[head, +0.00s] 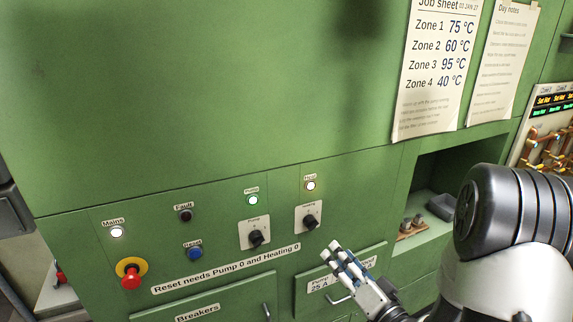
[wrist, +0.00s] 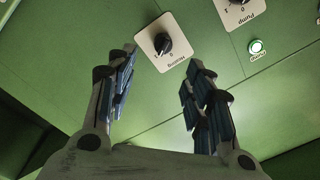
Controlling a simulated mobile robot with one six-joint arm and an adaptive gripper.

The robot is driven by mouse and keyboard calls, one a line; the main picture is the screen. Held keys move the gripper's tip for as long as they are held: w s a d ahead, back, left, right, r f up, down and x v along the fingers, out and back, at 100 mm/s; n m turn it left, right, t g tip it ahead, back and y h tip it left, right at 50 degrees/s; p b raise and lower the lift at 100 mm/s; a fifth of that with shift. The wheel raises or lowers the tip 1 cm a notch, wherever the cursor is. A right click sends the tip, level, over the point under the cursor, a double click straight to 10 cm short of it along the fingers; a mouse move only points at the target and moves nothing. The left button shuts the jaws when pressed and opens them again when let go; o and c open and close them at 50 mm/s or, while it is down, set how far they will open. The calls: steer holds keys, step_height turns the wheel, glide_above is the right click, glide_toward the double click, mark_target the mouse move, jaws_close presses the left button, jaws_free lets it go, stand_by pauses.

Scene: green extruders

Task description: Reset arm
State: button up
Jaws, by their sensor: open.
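My gripper (head: 345,260) is in front of the green panel at lower right in the head view, just below the heating knob (head: 309,221). In the wrist view my gripper (wrist: 162,60) has its two blue-padded fingers apart, with nothing between them. The black heating knob also shows in the wrist view (wrist: 165,45), beyond the fingertips and apart from them. My arm comes in from the right in the head view.
The panel carries a pump knob (head: 257,238), a lit green pump lamp (head: 253,200), a lit heat lamp (head: 311,185), a blue reset button (head: 195,253) and a red stop button (head: 131,277). An open recess (head: 432,170) holds small parts. Drawers lie below.

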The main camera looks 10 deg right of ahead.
steer(key=s+d+r+n+g+h, duration=0.35)
steer(key=s+r+g+h, duration=0.2)
steer(key=g+h, duration=0.2)
steer(key=s+a+r+n+g, duration=0.1)
steer(key=s+a+g, duration=0.1)
steer(key=s, duration=0.8)
steer(key=s+a+n+g+y, duration=0.1)
steer(key=s+a+g, duration=0.2)
steer(key=s, duration=0.7)
steer(key=shift+a+r, duration=0.35)
steer(key=shift+a, duration=0.9)
steer(key=shift+y, duration=0.25)
steer(key=shift+c, duration=0.3)
